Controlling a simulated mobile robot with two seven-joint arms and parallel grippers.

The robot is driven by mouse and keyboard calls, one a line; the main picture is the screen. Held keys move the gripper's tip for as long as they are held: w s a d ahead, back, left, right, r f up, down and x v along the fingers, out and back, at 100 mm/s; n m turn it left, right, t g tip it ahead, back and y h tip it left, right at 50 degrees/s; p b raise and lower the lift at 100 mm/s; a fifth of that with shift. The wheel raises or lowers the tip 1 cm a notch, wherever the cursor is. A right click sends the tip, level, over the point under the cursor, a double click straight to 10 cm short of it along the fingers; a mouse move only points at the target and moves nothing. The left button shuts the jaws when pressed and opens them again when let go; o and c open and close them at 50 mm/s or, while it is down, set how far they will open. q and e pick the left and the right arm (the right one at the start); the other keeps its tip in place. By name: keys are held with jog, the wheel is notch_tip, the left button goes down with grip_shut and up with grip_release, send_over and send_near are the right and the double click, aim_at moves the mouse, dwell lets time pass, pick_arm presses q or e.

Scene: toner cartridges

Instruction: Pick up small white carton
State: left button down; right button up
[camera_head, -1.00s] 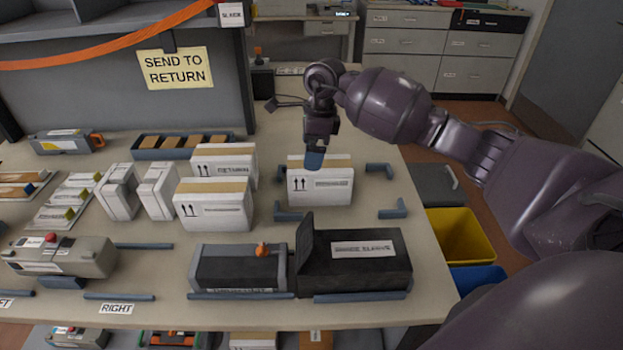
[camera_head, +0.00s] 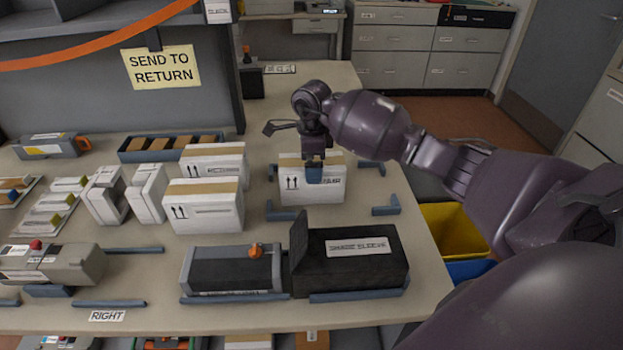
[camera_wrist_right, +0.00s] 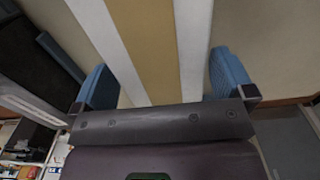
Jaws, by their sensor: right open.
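A small white carton (camera_head: 325,190) with a tan tape strip stands upright at the right of the bench, between blue corner brackets. My right gripper (camera_head: 314,172) is over this carton, pointing down, with one blue finger in front of its near face. In the right wrist view, the carton's taped top (camera_wrist_right: 155,45) lies between the two blue fingers of the open gripper (camera_wrist_right: 165,82). A gap shows beside the right finger; contact at the left finger cannot be told. The far finger is hidden in the head view. My left gripper is not in view.
Two more white cartons, one in front (camera_head: 205,215) and one behind (camera_head: 228,158), stand to the left. A black sleeve box (camera_head: 375,272) sits in front. Blue corner brackets (camera_head: 386,207) surround the spot. A yellow bin (camera_head: 455,228) is beyond the right edge.

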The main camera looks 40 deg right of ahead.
jog(key=shift+f, duration=1.35)
jog(key=shift+c, duration=0.2)
jog(key=shift+r, duration=0.1)
jog(key=c, duration=1)
notch_tip(320, 180, up, 20)
jog(key=shift+r+p, duration=0.1)
jog(key=shift+p, duration=0.45)
